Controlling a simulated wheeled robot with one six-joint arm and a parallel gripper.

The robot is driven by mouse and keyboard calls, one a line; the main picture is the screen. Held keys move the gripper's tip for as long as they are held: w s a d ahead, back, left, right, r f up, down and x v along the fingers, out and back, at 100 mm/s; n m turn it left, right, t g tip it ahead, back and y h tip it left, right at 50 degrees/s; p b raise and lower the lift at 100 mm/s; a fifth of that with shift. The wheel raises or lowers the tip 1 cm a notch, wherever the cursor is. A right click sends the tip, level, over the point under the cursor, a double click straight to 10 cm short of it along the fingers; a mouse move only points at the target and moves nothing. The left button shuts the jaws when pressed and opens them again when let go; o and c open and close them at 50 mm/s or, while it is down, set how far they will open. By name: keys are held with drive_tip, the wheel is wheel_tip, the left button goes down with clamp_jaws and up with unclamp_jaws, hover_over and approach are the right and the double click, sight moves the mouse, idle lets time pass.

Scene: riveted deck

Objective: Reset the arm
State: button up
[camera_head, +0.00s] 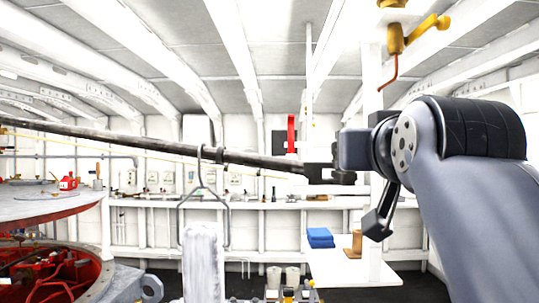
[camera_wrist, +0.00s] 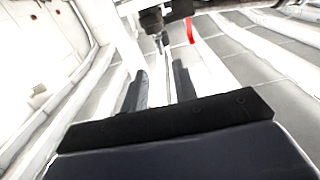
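My gripper (camera_wrist: 160,68) shows in the wrist view with two dark fingers standing well apart. I see nothing held between them; the gap shows pale background. In the head view my grey arm with a black ribbed joint rises at the right and bends over towards the middle. Its wrist end is beside the right end of a long dark pole. I cannot tell in the head view where the fingertips are, or whether the arm touches the pole.
The long dark pole (camera_head: 120,137) crosses from the left, with a hanging metal hook frame (camera_head: 228,200) below it. A round table (camera_head: 45,203) stands left. A white bench (camera_head: 350,270) carries a blue folded stack (camera_head: 320,237). A yellow valve (camera_head: 396,40) hangs overhead.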

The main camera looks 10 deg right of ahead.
drive_tip(key=p+x, duration=0.1)
drive_tip(key=x, duration=0.4)
drive_tip(key=p+x, duration=0.2)
drive_tip(key=x, duration=0.4)
drive_tip(key=shift+r, duration=0.2)
drive_tip(key=shift+w+d+f, duration=0.1)
drive_tip(key=shift+d+f, duration=0.05)
drive_tip(key=shift+f, duration=0.15)
drive_tip(key=shift+s+y+b, duration=0.2)
drive_tip(key=shift+y+b, duration=0.1)
drive_tip(key=shift+w, duration=0.1)
drive_tip(key=shift+r+p, duration=0.25)
drive_tip(key=shift+p, duration=0.2)
